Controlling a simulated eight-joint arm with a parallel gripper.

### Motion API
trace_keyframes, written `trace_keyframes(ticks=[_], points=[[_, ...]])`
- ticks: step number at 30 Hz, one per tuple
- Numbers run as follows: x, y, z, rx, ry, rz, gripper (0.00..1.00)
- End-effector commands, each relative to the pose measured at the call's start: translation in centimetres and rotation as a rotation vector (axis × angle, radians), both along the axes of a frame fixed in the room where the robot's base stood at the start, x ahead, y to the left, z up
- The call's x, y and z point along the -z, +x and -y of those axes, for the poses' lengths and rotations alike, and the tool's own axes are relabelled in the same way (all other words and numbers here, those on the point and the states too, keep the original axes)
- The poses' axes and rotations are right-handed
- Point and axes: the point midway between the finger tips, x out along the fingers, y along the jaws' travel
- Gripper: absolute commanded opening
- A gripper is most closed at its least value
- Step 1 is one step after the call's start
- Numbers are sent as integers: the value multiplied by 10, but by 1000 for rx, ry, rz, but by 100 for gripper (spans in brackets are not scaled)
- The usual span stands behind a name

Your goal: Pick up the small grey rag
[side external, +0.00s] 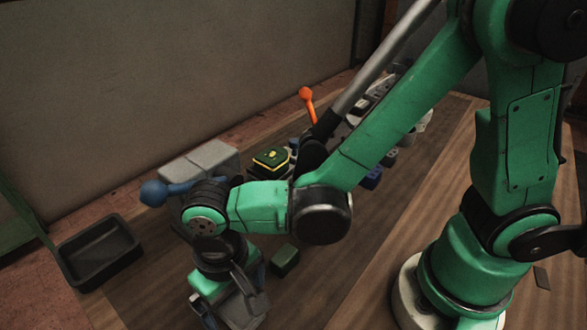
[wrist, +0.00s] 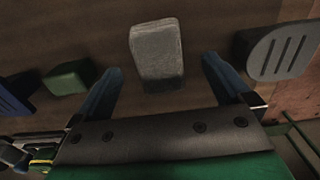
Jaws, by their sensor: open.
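A small grey thing (wrist: 157,48) with rounded edges and a worn surface lies on the brown wooden top in the wrist view. It fits the grey rag best, though it looks thick and block-like and I cannot tell if it is cloth. My gripper (wrist: 162,64) is open, with one blue finger on each side of the picture's middle. The grey thing lies between and just beyond the fingertips, and nothing is held. In the side view my gripper hangs low at the bottom edge, and I cannot clearly make out the rag there.
A green block (wrist: 68,77) lies left of the fingers, also in the side view (side external: 285,260). A dark blue thing (wrist: 14,93) is farther left. A slotted grey piece (wrist: 280,52) is close right. A black tray (side external: 100,250) stands at the left; a green-yellow block (side external: 271,158) sits behind.

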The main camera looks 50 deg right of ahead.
Motion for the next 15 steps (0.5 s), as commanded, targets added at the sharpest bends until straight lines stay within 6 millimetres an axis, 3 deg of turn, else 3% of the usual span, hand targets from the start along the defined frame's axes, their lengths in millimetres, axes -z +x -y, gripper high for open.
trace_keyframes(ticks=[6,15], points=[[20,0,0,0,1,1,97],[24,0,0,0,1,1,97]])
